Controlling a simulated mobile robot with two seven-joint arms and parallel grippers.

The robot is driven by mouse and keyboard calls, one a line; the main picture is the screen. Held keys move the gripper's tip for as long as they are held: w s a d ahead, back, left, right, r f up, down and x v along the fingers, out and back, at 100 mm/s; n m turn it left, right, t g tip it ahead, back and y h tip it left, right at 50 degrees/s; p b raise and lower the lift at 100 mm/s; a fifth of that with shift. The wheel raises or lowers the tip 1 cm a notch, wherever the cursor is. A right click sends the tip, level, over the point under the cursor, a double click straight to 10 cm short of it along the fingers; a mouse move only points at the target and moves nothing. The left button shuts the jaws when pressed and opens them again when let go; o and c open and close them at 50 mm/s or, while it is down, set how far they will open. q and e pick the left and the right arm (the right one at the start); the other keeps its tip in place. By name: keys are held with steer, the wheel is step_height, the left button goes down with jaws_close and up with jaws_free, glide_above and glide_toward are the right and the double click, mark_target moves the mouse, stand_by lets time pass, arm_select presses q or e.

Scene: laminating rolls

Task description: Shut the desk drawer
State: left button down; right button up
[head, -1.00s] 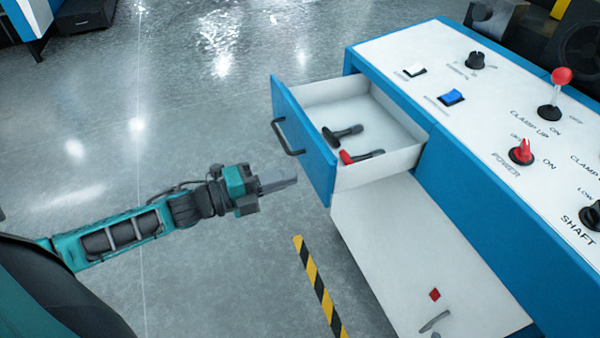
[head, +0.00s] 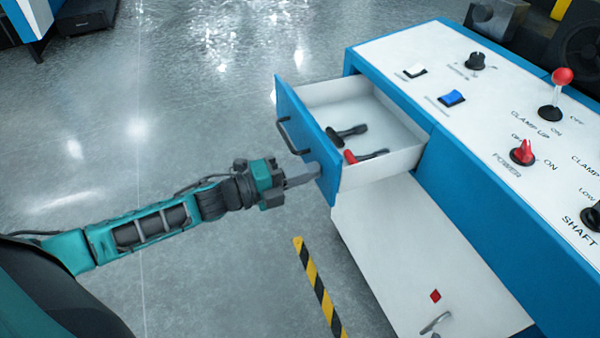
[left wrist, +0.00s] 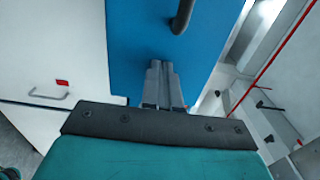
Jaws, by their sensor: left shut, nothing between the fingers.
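The desk drawer (head: 306,140) stands open, pulled out to the left from the blue and white desk. Its blue front carries a dark bar handle (head: 289,138). Inside lie a black-handled tool (head: 347,133) and a red-handled tool (head: 362,156). My left gripper (head: 316,170) is shut and empty, its fingertips at the lower right part of the drawer front, below the handle. In the left wrist view the shut fingers (left wrist: 161,80) point at the blue front (left wrist: 205,50) and seem to touch it. My right gripper is not in view.
The desk top (head: 440,60) holds switches, a red-knobbed lever (head: 560,82) and a red knob (head: 522,153). A white cabinet door (head: 410,250) with a grey handle is below the drawer. Yellow-black tape (head: 318,285) marks the floor. Open floor lies at left.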

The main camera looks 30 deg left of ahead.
arm_select(q)
steer(key=b+x, duration=0.4)
steer(key=x, duration=1.6)
steer(key=shift+f, duration=0.1)
steer(key=shift+w+d, duration=0.1)
steer(key=shift+w, duration=0.05)
steer(key=shift+r, duration=0.25)
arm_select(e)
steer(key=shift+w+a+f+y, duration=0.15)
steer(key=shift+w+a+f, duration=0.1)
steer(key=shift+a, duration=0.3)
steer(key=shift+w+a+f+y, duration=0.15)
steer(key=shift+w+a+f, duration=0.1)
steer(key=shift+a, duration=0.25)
arm_select(q)
steer(key=shift+w+r, duration=0.1)
steer(key=shift+r, duration=0.05)
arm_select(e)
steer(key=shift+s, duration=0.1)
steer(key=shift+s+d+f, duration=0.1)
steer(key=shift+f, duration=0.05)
